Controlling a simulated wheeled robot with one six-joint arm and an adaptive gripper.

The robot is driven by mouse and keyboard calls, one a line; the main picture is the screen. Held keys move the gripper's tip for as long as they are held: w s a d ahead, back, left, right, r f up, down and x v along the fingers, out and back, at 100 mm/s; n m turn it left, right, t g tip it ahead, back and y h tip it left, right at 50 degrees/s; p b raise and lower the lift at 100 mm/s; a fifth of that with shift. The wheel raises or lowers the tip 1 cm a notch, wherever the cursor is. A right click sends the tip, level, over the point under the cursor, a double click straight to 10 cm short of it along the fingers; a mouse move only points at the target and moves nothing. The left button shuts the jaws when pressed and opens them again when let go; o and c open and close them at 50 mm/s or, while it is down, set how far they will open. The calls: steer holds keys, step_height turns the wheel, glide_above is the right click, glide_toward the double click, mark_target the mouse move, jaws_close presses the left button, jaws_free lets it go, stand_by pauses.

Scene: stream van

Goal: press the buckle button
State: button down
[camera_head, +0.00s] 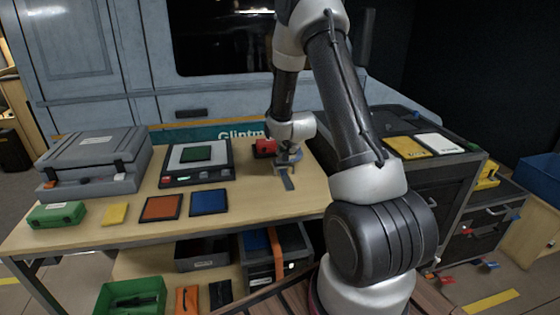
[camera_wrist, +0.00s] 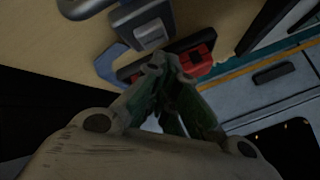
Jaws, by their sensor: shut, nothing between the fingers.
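A red block-like part (camera_wrist: 199,60) on a dark base lies at the fingertips in the wrist view. It also shows as a red part (camera_head: 265,146) in the head view, just left of my gripper (camera_head: 288,158). I cannot tell whether this red part is the buckle's button. Beside it in the wrist view is a grey piece with a metal-like plate (camera_wrist: 150,30). My gripper (camera_wrist: 165,62) is shut and empty, its fingertips over the dark base. Whether they touch it is unclear. A blue-grey flat strip (camera_head: 287,180) lies on the table below my gripper.
The wooden table (camera_head: 255,205) holds a grey case (camera_head: 95,160), a framed panel with a green square (camera_head: 197,160), and orange (camera_head: 161,208) and blue (camera_head: 209,202) pads. A dark cabinet (camera_head: 450,165) stands at right. The table front by the strip is clear.

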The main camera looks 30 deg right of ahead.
steer(key=shift+r, duration=2.45)
